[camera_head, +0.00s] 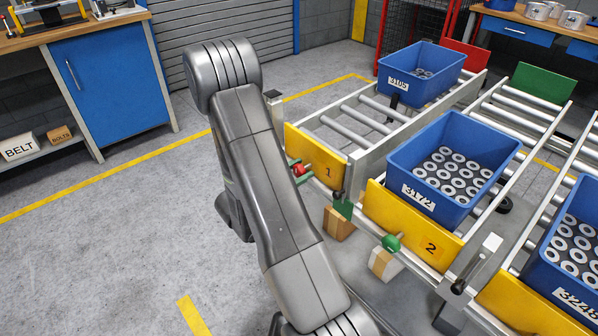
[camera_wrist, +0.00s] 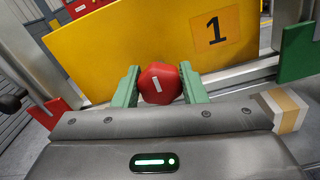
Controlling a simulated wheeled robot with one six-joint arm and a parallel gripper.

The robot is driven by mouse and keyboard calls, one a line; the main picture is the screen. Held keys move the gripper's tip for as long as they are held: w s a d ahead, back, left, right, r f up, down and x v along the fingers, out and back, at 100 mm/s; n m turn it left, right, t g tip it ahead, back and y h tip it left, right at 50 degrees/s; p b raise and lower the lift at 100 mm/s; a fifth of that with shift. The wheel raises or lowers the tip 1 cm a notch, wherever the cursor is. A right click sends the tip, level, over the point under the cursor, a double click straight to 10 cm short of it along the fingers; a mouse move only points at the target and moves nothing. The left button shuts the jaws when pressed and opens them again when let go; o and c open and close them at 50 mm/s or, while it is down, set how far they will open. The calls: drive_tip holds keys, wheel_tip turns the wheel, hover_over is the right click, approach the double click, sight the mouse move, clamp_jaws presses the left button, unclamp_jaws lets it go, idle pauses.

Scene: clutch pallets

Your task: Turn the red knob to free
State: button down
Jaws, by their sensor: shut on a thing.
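The red knob (camera_wrist: 160,85) sits in front of the yellow end plate marked 1 (camera_wrist: 110,50), with a short white mark on its face. In the head view the red knob (camera_head: 299,170) shows just right of my arm, at the lower left of the plate marked 1 (camera_head: 312,158). My gripper (camera_wrist: 160,88) has its green fingers on both sides of the knob, shut on it. My arm covers part of the gripper in the head view. No label for the knob's positions can be read.
A green knob (camera_head: 391,243) stands by the plate marked 2 (camera_head: 430,247). Blue bins 3105 (camera_head: 404,85) and 3172 (camera_head: 424,203) rest on the roller lanes. The floor left of my arm is clear.

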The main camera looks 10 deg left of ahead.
drive_tip(key=m+b, duration=0.1)
drive_tip(key=b, duration=0.1)
drive_tip(key=m+b, duration=0.1)
drive_tip(key=b, duration=0.1)
drive_tip(key=shift+f+m, duration=0.3)
drive_tip(key=shift+m, duration=0.1)
drive_tip(key=shift+r+m+b, duration=0.25)
drive_tip(key=shift+m+b, duration=0.45)
drive_tip(key=shift+b, duration=0.3)
drive_tip(key=c, duration=0.9)
unclamp_jaws()
drive_tip(key=shift+r+p, duration=0.15)
drive_tip(key=shift+p, duration=0.25)
